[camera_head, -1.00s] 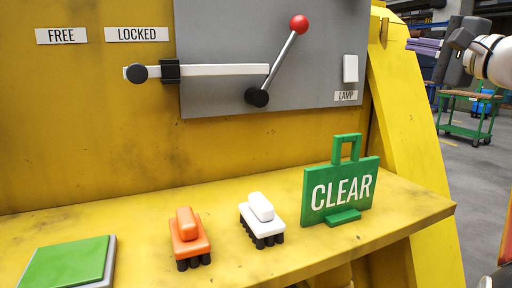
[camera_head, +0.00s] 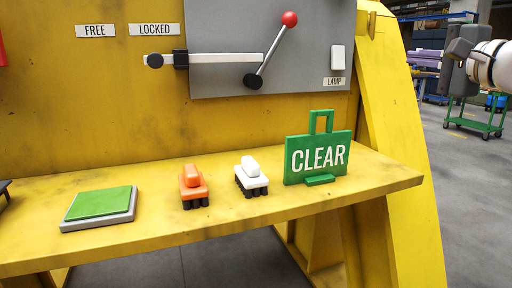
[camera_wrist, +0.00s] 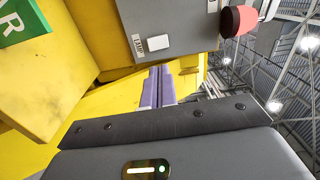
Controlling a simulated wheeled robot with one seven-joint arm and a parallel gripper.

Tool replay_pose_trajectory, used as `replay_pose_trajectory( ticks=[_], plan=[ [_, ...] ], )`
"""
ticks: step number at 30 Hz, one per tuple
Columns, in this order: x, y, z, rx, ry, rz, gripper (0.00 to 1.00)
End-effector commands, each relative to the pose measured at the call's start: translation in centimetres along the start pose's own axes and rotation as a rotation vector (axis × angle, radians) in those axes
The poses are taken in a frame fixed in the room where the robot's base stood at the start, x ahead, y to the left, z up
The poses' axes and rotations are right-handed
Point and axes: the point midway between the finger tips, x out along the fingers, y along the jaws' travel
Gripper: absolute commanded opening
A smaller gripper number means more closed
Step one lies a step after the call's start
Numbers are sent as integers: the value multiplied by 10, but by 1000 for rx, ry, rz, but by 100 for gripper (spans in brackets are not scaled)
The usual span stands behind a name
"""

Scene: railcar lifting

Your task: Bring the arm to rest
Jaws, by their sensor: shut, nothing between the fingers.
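My gripper (camera_head: 456,48) is at the upper right of the head view, dark grey on a white wrist. It is shut and empty, apart from the panel and the shelf in that picture. In the wrist view its grey body fills the bottom edge; the fingertips are not clearly seen. The grey panel (camera_head: 220,75) carries a lever with a red knob (camera_head: 290,18), tilted up to the right. It also carries a white lamp switch (camera_head: 338,57). The panel also shows in the wrist view (camera_wrist: 188,25).
On the yellow shelf (camera_head: 375,178) stand a green CLEAR sign (camera_head: 318,158), a white model (camera_head: 251,176), an orange model (camera_head: 193,186) and a green-topped pad (camera_head: 99,206). A yellow post (camera_head: 400,130) rises beside the shelf. A green cart (camera_head: 478,124) stands behind on open floor.

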Motion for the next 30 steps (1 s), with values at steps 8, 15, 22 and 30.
replay_pose_trajectory(
  ticks=[8, 15, 22, 30],
  plan=[
    [7, 66, 56, -88, -49, 206, 0],
    [-13, 169, 137, -293, -165, 498, 0],
    [-84, 304, 217, -699, -378, 834, 0],
    [-155, 397, 243, -1108, -569, 1029, 0]
  ],
)
